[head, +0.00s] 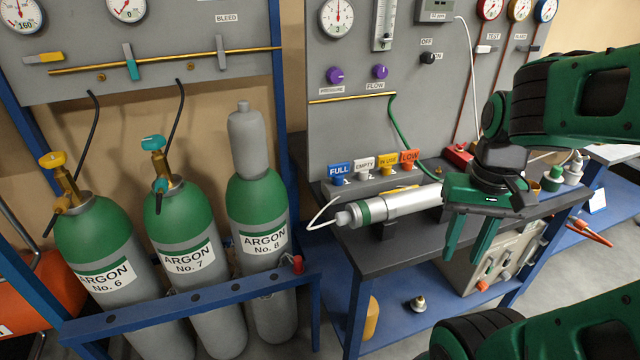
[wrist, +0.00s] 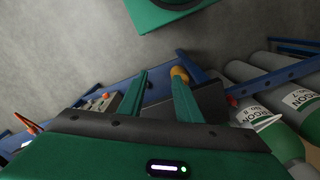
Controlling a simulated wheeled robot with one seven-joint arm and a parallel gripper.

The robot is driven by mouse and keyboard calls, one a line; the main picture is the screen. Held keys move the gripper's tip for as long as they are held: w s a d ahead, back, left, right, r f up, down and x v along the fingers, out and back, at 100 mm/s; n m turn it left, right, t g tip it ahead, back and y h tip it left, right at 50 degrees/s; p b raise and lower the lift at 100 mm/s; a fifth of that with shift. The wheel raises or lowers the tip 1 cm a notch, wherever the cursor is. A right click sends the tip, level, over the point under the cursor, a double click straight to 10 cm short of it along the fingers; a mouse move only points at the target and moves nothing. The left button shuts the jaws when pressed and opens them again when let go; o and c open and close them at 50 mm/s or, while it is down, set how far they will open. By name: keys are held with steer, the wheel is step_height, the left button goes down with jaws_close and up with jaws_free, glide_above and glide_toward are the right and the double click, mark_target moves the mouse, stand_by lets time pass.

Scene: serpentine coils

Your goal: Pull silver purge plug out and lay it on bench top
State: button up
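A silver tube (head: 400,205) with a green band lies across dark supports on the dark bench top (head: 366,260). A grey stepped end piece (head: 347,217) shows at its left end. Its right end is hidden behind my gripper. I cannot tell for sure which piece is the silver purge plug. My gripper (head: 464,256) hangs over the bench's front side, by the tube's right part, fingers pointing down. The fingers are apart with nothing between them. The wrist view shows the same open fingers (wrist: 160,78), with the floor and lower shelf beyond.
FULL, EMPTY, IN USE and LOW tags (head: 375,167) stand behind the tube. A gauge panel (head: 340,110) rises at the back. Grey and green fittings (head: 555,178) stand at the bench's right. A small fitting (head: 417,303) lies on the blue lower shelf. Argon cylinders (head: 262,205) stand left.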

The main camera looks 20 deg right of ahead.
steer(key=shift+d, duration=0.35)
steer(key=o, duration=0.3)
steer(key=r+m+h, duration=0.1)
steer(key=m+h, duration=0.3)
steer(key=m, duration=0.8)
glide_above(341, 214)
steer(key=a, duration=0.2)
steer(key=x, duration=0.8)
steer(key=shift+w+f, duration=0.1)
steer(key=shift+f, duration=0.15)
jaws_close()
